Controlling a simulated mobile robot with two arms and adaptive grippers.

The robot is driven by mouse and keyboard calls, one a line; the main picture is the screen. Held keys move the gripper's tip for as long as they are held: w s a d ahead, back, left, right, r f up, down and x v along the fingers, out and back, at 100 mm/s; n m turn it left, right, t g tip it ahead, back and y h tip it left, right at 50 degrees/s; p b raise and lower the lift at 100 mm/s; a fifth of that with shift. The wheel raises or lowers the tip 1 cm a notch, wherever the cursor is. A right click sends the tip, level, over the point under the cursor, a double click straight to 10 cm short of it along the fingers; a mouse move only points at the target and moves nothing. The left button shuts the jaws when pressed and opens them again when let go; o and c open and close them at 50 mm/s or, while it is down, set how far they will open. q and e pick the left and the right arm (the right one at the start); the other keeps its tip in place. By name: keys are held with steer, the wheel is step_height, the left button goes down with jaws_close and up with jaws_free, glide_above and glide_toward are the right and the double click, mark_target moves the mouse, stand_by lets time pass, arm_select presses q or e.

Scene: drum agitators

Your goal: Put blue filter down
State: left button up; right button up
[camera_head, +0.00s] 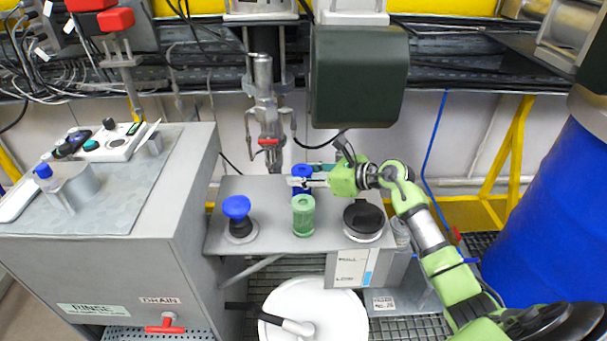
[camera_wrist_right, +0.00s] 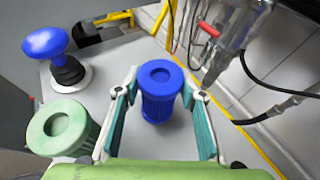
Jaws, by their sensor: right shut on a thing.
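The blue filter (camera_head: 302,170) is upright at the back middle of the grey metal table, behind the green filter (camera_head: 303,216). My right gripper (camera_head: 301,182) reaches in from the right and is shut on the blue filter, its fingers on either side of it. In the wrist view the blue filter (camera_wrist_right: 161,95) sits between the teal finger pads, with its round top hollow showing. The green filter also shows there (camera_wrist_right: 62,130), at lower left. Whether the blue filter's base touches the table is hard to tell. My left gripper is not in view.
A blue-knobbed plunger (camera_head: 237,208) stands on the table (camera_head: 270,243) at left. A black-lidded round container (camera_head: 363,221) stands at right. A metal nozzle assembly (camera_head: 265,100) hangs behind the blue filter. A white drum lid (camera_head: 312,305) is below the front edge.

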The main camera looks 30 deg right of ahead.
steer(key=shift+f, duration=0.25)
steer(key=o, duration=1.1)
steer(key=shift+r, duration=0.1)
steer(key=shift+r, duration=0.1)
steer(key=shift+r, duration=0.2)
steer(key=shift+b+v, duration=1.05)
steer(key=shift+v, duration=4.9)
